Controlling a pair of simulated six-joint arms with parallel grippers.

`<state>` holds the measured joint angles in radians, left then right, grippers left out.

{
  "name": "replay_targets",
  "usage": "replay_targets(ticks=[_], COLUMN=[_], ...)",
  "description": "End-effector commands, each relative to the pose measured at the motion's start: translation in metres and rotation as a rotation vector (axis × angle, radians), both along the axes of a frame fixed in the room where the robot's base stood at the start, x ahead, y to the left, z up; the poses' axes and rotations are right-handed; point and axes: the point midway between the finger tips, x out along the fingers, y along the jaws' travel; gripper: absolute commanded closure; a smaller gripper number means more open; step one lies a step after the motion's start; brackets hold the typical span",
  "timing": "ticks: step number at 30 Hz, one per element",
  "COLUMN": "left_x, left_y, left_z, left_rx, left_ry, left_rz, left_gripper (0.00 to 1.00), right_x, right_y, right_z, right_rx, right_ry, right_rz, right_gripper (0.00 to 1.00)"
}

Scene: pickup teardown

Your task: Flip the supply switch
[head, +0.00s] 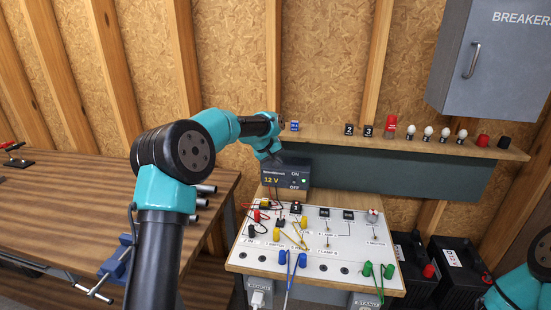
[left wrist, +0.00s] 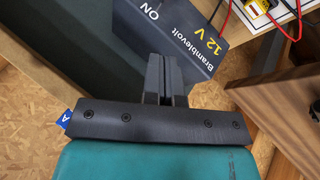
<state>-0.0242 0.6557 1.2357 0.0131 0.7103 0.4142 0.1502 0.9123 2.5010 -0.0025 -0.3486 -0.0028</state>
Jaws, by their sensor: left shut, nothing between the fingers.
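The supply (head: 272,183) is a dark box marked "12 V" with ON and OFF labels, standing behind the white circuit board. A small pale switch (head: 292,181) seems to sit between ON and OFF; I cannot tell which way it is set. My left gripper (head: 268,156) is shut and empty, just above the top left of the supply. In the left wrist view its closed fingers (left wrist: 167,72) overlap the edge of the supply (left wrist: 215,35), and the switch is out of view. Whether they touch is unclear. My right gripper is outside the views.
The circuit board (head: 318,267) carries wires, clips and small parts. A wooden shelf (head: 470,148) with bulbs and blocks runs behind it. A grey breaker box (head: 490,60) hangs at upper right. Black batteries (head: 455,262) stand at right; a workbench (head: 60,190) is at left.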

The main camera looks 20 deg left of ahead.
Motion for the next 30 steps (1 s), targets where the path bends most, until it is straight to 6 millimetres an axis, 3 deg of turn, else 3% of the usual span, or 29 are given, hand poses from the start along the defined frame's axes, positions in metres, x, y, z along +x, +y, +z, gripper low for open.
replay_targets(ticks=[12,21,30], left_x=[0.033,0.025,0.025], left_y=[-0.021,-0.041,-0.044], left_z=[-0.053,-0.078,-0.082], left_rx=[0.0,0.001,0.0], left_ry=[0.001,0.001,-0.001], left_rz=[0.0,-0.002,0.001], left_gripper=[1.0,1.0,1.0], right_x=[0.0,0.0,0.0], right_y=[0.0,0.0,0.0], right_z=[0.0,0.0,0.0], right_rx=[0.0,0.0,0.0], right_ry=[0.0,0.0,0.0], right_rz=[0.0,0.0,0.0], right_gripper=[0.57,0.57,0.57])
